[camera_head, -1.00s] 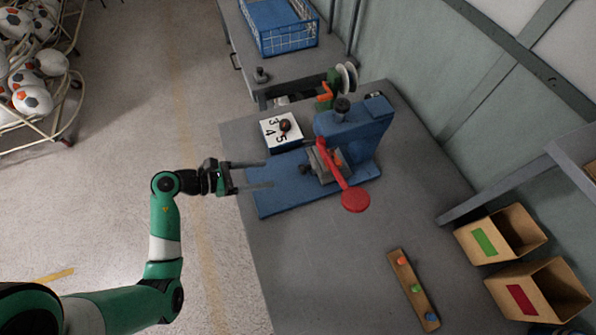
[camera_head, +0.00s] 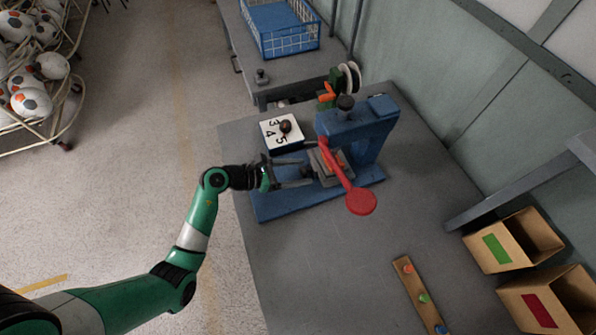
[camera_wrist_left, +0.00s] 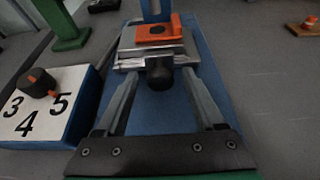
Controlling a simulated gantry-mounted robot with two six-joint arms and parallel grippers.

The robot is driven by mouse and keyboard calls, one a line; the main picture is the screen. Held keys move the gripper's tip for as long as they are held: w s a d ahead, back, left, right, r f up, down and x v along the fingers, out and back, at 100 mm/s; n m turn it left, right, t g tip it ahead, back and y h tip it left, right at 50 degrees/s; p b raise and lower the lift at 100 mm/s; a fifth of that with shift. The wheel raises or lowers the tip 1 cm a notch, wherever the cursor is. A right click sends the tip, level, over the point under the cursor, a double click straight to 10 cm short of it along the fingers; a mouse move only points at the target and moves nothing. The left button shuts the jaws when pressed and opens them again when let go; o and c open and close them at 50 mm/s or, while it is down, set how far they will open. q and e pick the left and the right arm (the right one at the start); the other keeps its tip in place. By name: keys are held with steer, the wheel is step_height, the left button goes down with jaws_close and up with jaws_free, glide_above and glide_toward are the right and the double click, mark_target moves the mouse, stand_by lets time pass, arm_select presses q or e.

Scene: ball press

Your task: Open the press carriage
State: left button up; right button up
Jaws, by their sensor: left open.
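The blue press (camera_head: 352,128) stands on its blue base plate (camera_head: 285,203) on the grey bench. Its steel carriage (camera_head: 330,163) sits under the press head; the left wrist view shows the carriage (camera_wrist_left: 130,60) with an orange piece (camera_wrist_left: 158,32) on top and a black knob (camera_wrist_left: 159,74) at its front. A red lever (camera_head: 360,201) with a round end hangs over the near side. My left gripper (camera_head: 308,171) is open and points at the carriage. In the left wrist view its fingertips (camera_wrist_left: 161,73) lie on either side of the knob, with gaps showing.
A white-topped number dial (camera_head: 284,130) with a dark knob is close beside my gripper. A wooden strip with coloured buttons (camera_head: 420,295) lies in front. Cardboard bins (camera_head: 512,240) stand at the right. A blue wire basket (camera_head: 280,28) is at the back.

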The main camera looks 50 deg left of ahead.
arm_select(q)
jaws_close()
stand_by(1.3)
